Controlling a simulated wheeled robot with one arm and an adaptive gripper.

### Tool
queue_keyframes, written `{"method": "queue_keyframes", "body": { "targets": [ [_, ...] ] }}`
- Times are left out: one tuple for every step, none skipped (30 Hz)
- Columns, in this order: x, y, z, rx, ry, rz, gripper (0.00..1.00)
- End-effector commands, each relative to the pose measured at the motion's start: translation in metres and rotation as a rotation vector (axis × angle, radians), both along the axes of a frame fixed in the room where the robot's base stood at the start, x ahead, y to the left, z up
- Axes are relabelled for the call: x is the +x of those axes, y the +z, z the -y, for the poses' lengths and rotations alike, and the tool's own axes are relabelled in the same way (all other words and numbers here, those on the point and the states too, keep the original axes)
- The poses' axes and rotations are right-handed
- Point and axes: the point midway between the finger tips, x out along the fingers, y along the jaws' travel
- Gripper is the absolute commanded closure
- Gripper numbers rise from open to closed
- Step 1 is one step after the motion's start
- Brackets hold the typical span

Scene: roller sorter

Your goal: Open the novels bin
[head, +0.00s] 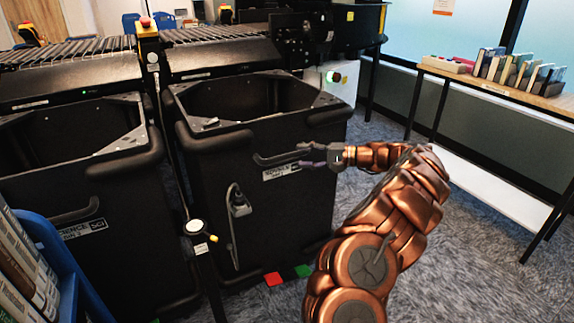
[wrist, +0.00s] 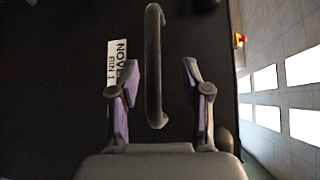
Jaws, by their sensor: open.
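The novels bin (head: 285,215) is a black open-topped bin under the roller sorter, right of a similar bin. Its label (wrist: 118,70) reads "NOVEL… BIN 1" in the wrist view, partly hidden by a finger. A black bar handle (wrist: 154,70) stands out from its front; it also shows in the head view (head: 268,160). My gripper (head: 303,155) is at the right end of the handle. In the wrist view my gripper (wrist: 160,85) is open, with the handle's near end between its purple-padded fingers and not visibly clamped.
A second black bin (head: 90,245) labelled SCI stands at left. A post with a round device (head: 195,227) stands between the bins. A table with books (head: 500,85) is at right. Carpet is free at lower right; red and green floor markers (head: 272,279) lie below the bin.

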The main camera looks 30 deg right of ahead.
Motion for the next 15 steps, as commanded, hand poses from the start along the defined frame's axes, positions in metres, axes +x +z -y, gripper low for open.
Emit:
{"method": "queue_keyframes", "body": {
  "targets": [
    [-0.002,-0.008,0.009,0.0,-0.017,0.001,0.53],
    [-0.002,-0.01,0.013,0.001,-0.024,0.001,0.53],
    [-0.003,-0.011,0.016,0.0,-0.031,0.002,0.53],
    [-0.003,-0.012,0.017,0.0,-0.034,0.003,0.53],
    [-0.003,-0.012,0.018,0.0,-0.036,0.004,0.53],
    [-0.002,-0.012,0.017,0.001,-0.037,0.004,0.53],
    [-0.001,-0.012,0.016,0.001,-0.036,0.004,0.53],
    [0.001,-0.012,0.015,0.002,-0.036,0.005,0.53],
    [0.003,-0.013,0.013,0.002,-0.034,0.005,0.53],
    [0.005,-0.013,0.011,0.002,-0.034,0.005,0.53],
    [0.007,-0.013,0.009,0.002,-0.033,0.006,0.53],
    [0.01,-0.014,0.006,0.002,-0.033,0.006,0.53],
    [0.013,-0.014,0.003,0.002,-0.033,0.006,0.53],
    [0.016,-0.015,0.001,0.001,-0.034,0.005,0.53],
    [0.021,-0.016,-0.003,0.0,-0.035,0.004,0.53]
  ]
}}
